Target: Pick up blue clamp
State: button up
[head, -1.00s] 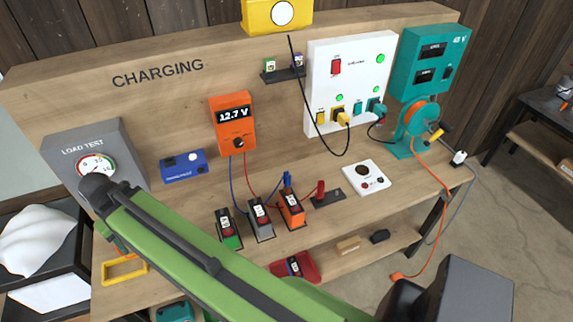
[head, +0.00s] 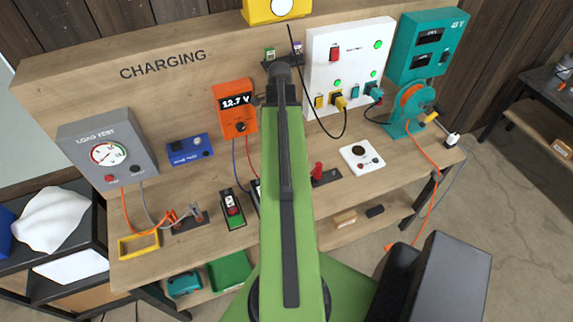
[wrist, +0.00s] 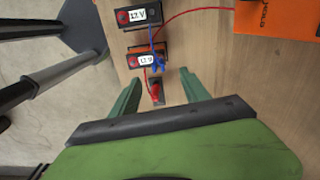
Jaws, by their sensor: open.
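The blue clamp (wrist: 157,61) shows in the wrist view at the right end of an orange battery (wrist: 138,62), with a blue lead. In the head view my arm hides it. My gripper (wrist: 160,77) is open, its two green fingers apart and nothing held between them. The blue clamp lies just beyond the fingertips, near the middle of the gap in the picture. A red clamp (wrist: 156,93) on a small dark holder shows between the fingers, and also in the head view (head: 318,172). I cannot tell the gripper's height above them.
A grey-black battery (wrist: 139,16) sits beyond the orange one. The orange 12.7 V meter (head: 237,108) stands against the back panel. A green battery (head: 232,205) and a white instrument plate (head: 362,158) flank my arm. A red lead (wrist: 195,12) crosses the bench.

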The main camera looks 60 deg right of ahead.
jog(key=shift+m, duration=0.5)
jog(key=f+b, duration=0.6)
jog(key=s+f+b, duration=0.1)
jog(key=f+b, duration=0.4)
jog(key=b, duration=0.1)
jog(key=d+f+b, duration=0.1)
jog(key=f+b, duration=0.4)
jog(key=f, duration=0.1)
jog(key=shift+s+d+f+b, duration=0.1)
jog(key=shift+s+f+b, duration=0.2)
jog(key=shift+f+b, duration=0.1)
jog(key=shift+r, duration=0.25)
grip_shut()
